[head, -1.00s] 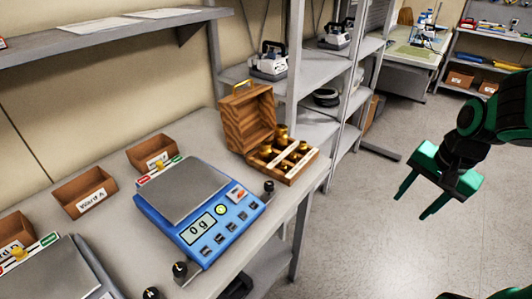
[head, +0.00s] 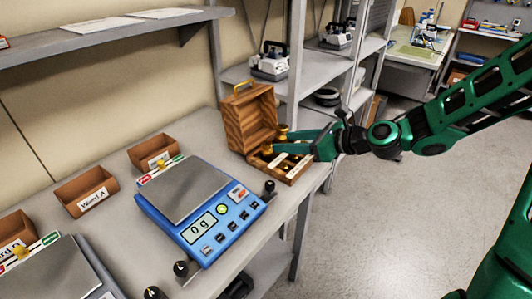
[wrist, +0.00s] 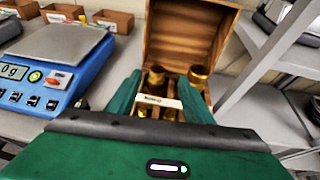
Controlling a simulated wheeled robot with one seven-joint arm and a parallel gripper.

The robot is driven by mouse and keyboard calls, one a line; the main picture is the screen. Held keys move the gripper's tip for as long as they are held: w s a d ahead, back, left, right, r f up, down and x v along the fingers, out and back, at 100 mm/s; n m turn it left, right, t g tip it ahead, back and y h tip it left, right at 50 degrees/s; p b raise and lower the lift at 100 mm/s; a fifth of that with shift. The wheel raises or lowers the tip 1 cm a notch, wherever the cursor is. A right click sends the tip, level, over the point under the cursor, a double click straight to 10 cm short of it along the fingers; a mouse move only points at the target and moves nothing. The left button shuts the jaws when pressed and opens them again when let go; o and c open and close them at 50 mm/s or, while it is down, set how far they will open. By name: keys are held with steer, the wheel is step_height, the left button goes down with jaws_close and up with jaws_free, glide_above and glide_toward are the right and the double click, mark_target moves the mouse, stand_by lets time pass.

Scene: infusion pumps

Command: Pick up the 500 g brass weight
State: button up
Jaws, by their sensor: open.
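The wooden weight box (head: 247,122) stands with its lid up at the table's right end and holds several brass weights. One brass weight (head: 282,131) shows at the back right of the box in the head view. My gripper (head: 275,143) is open over the box. In the wrist view, a knobbed brass weight (wrist: 154,76) shows between the green fingers, beyond a small white label. Another brass weight (wrist: 198,77) shows just right of the right finger. The labels are too small to read, so I cannot tell which is the 500 g weight. My fingers hide part of the box.
A blue scale (head: 197,222) reading 0 g is left of the box, with a second scale (head: 52,275) at lower left. Small brown bins (head: 152,152) line the wall side. A grey shelf rack (head: 296,70) rises behind the box. The floor at right is open.

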mark_target(267, 142)
steer(key=x, duration=0.8)
steer(key=shift+a+f, duration=0.15)
jaws_close()
